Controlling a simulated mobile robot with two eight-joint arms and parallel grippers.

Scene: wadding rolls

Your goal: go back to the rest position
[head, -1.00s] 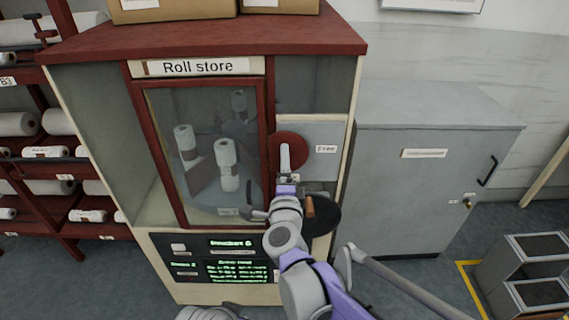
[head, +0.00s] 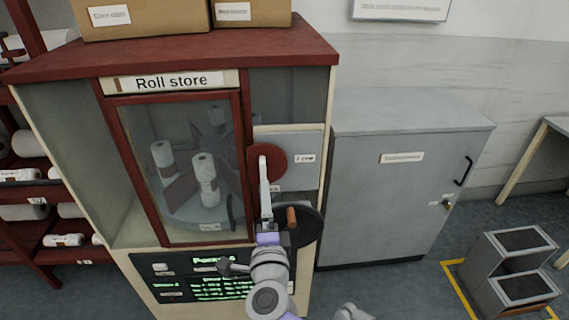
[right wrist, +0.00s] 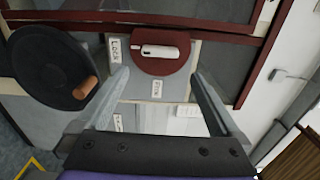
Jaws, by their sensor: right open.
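My right gripper (head: 267,222) is in front of the roll store cabinet, below a red disc (head: 279,164) with a pale lever. In the right wrist view its two fingers (right wrist: 160,85) are spread with nothing between them. The lever (right wrist: 160,51) lies ahead of the fingertips, apart from them. The lever's end is towards the "Lock" label, and the "Free" label is to one side. My left gripper is not in view.
The roll store (head: 322,85) has a glazed door (head: 242,120) with white rolls behind it. A black handwheel (head: 308,228) with a wooden knob (head: 292,217) is close beside my right gripper. A grey cabinet (head: 400,200) and a step stool (head: 513,265) stand to the right.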

